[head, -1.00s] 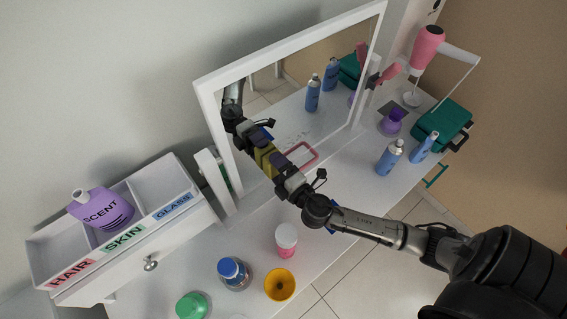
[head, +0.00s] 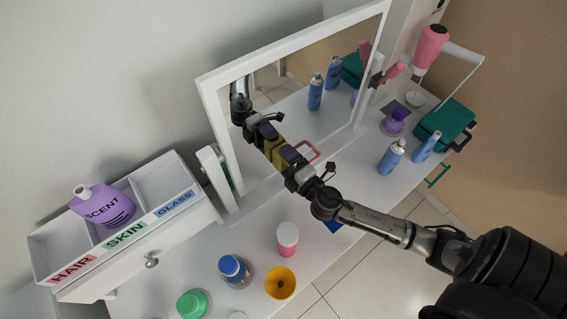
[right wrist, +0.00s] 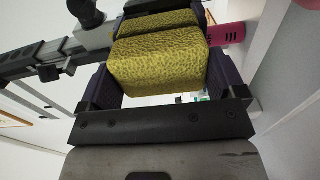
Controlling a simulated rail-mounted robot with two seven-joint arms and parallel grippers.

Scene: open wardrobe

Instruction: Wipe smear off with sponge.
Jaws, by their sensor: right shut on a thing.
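My right gripper (head: 283,156) is shut on a yellow sponge (head: 276,153) in front of the mirror (head: 345,130). In the right wrist view the sponge (right wrist: 160,68) sits between the dark fingers, with its reflection just beyond it. The sponge is at or very close to the glass; I cannot tell if it touches. A pink outline (head: 313,150) shows beside the gripper, partly covered by it. I cannot make out a smear on the glass now; the gripper and sponge hide part of the mirror. My left gripper is not in view.
An open-topped box with labels (head: 125,238) holds a purple bottle (head: 103,206) at left. A pink bottle (head: 287,236), yellow cup (head: 281,283) and blue-capped jar (head: 234,268) stand in front. Blue bottles (head: 391,157), a green case (head: 446,122) and a pink hair dryer (head: 430,46) are at right.

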